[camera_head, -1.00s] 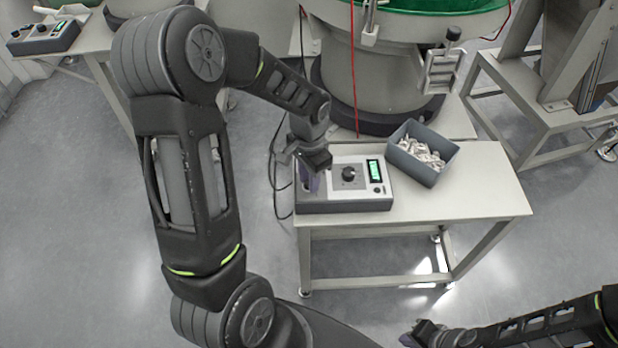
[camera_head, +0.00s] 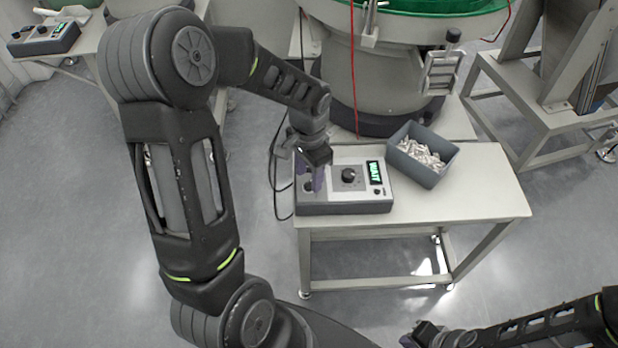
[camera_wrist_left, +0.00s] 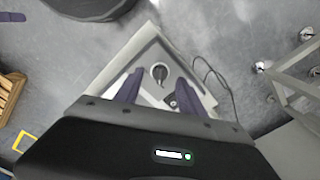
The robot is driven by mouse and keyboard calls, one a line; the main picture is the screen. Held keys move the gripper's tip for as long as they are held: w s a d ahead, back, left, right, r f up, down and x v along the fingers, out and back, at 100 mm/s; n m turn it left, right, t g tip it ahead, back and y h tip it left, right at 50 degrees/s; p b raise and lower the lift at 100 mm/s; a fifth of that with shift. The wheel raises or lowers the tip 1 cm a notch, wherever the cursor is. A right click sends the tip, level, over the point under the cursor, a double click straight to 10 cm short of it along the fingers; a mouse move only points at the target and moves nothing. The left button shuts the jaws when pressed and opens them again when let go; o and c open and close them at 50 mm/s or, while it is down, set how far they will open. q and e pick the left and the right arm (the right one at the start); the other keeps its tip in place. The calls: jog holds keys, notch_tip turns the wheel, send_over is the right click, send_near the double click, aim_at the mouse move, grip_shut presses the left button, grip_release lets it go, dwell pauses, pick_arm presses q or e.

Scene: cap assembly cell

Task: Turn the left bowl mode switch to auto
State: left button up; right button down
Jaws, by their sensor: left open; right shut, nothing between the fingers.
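A grey control box (camera_head: 345,207) sits on the near table, with a black round dial (camera_head: 348,175) and a lit green display (camera_head: 375,172). A small dark knob (camera_head: 309,187) on the box's left part is partly hidden by my left gripper (camera_head: 312,181). That gripper points down over this part of the box, open. In the left wrist view its purple fingers (camera_wrist_left: 157,90) are apart above the box; the dial (camera_wrist_left: 160,73) and a smaller dark knob (camera_wrist_left: 172,103) show between them. Contact and the knob's setting cannot be told. My right gripper (camera_head: 424,334) is shut and empty at the bottom.
A grey bin of pale parts (camera_head: 433,178) stands right of the box on the table (camera_head: 470,200). A bowl feeder (camera_head: 372,82) rises behind, with a red cable (camera_head: 353,70) hanging in front. Another control box (camera_head: 44,38) is on the far-left table.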

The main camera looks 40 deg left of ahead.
aim_at(309, 182)
pick_arm(q)
notch_tip(309, 182, up, 6)
jog(key=shift+f, duration=0.25)
dwell(0.5)
